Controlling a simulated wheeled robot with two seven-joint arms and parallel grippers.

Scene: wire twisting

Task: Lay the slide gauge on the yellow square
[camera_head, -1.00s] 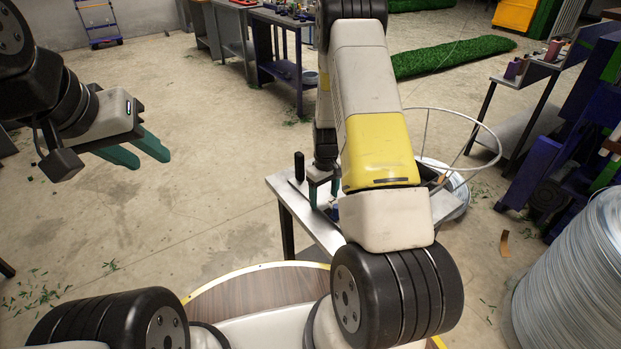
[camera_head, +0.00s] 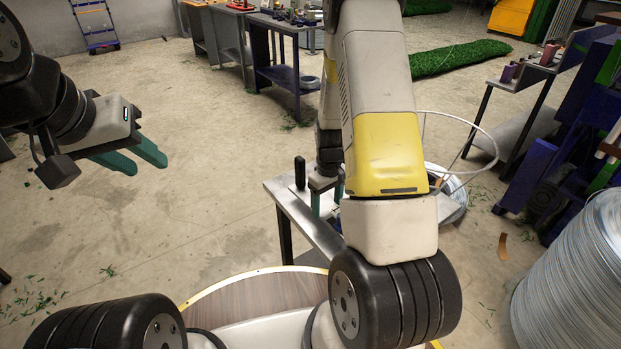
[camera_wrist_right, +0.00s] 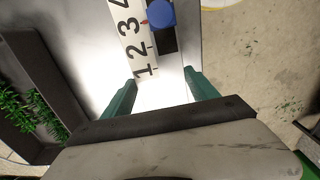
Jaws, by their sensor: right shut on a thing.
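The slide gauge (camera_wrist_right: 140,48) shows in the right wrist view as a pale strip with large printed numbers, with a blue knob (camera_wrist_right: 160,13) beside them. My right gripper (camera_head: 327,208) is over the small metal table in the head view, its green fingers pointing down. In the right wrist view the right gripper (camera_wrist_right: 161,92) is shut on the slide gauge, with one finger at each side of it. The gauge is mostly hidden in the head view. My left gripper (camera_head: 144,160) is open and empty, above the floor at the left. No yellow square is visible.
The metal table (camera_head: 290,205) carries an upright black handle (camera_head: 299,173) just left of my right gripper. A wire coil with a hoop frame (camera_head: 452,190) stands behind it. A large wire spool (camera_head: 575,285) is at the right. The floor at left is clear apart from green shavings.

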